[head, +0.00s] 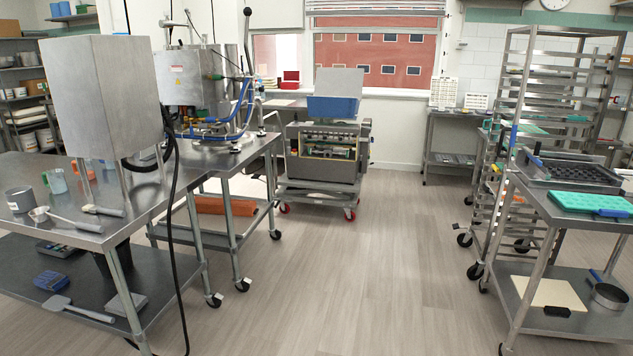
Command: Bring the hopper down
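A machine that looks like the depositor (190,118) stands on the second steel table at left. Its brushed-metal hopper (182,80), a box with a small orange label, sits raised above the machine's lower parts. Blue hoses run at its right side, and an upright lever (248,45) with a black ball knob rises beside it. The hopper's left part is hidden behind a large grey metal box (100,95) on the nearer table. Neither of my grippers is in view.
The near left steel table (150,190) holds cups and scoops; a black cable hangs at its right edge. A wheeled machine (325,150) stands at the back. A rack (545,100) and a cart (570,235) with trays are at right. The middle floor (370,260) is clear.

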